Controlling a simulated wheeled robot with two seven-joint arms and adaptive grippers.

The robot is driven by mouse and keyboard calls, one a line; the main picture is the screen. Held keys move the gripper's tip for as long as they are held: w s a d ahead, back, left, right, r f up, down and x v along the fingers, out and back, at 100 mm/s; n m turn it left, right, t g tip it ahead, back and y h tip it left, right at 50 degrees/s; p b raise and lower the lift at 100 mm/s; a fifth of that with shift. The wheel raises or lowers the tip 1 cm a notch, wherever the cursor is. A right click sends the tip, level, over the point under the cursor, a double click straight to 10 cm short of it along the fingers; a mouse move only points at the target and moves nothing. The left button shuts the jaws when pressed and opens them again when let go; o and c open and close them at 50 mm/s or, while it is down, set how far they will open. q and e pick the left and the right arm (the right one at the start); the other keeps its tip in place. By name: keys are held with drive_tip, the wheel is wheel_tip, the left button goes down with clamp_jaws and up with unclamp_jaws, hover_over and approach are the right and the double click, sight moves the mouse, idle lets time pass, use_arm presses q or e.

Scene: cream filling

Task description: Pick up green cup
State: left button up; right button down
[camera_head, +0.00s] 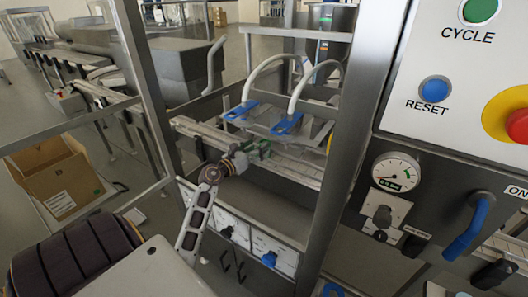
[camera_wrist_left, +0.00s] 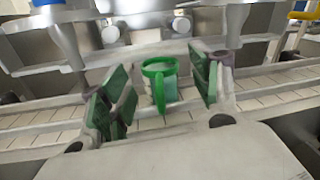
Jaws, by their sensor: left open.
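The green cup (camera_wrist_left: 160,88) stands upright on the conveyor in the left wrist view. Its rim is a bright green ring and its body is paler green. My left gripper (camera_head: 259,149) is open over the conveyor in the head view. Its green-padded fingers also show in the left wrist view (camera_wrist_left: 162,84), one on each side of the cup. A gap shows between the cup and both pads. In the head view I cannot tell the cup apart from the green pads. My right gripper is not in view.
The conveyor (camera_head: 305,172) runs below two nozzles with blue fittings (camera_head: 288,124), close beyond the gripper. A metal frame post (camera_head: 345,130) and the control panel (camera_head: 440,75) stand to the right. An open cardboard box (camera_head: 58,180) is at the left.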

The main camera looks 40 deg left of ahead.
use_arm(q)
drive_tip(key=shift+w+f, duration=0.2)
drive_tip(key=shift+w, duration=2.1)
drive_tip(key=c, duration=1.1)
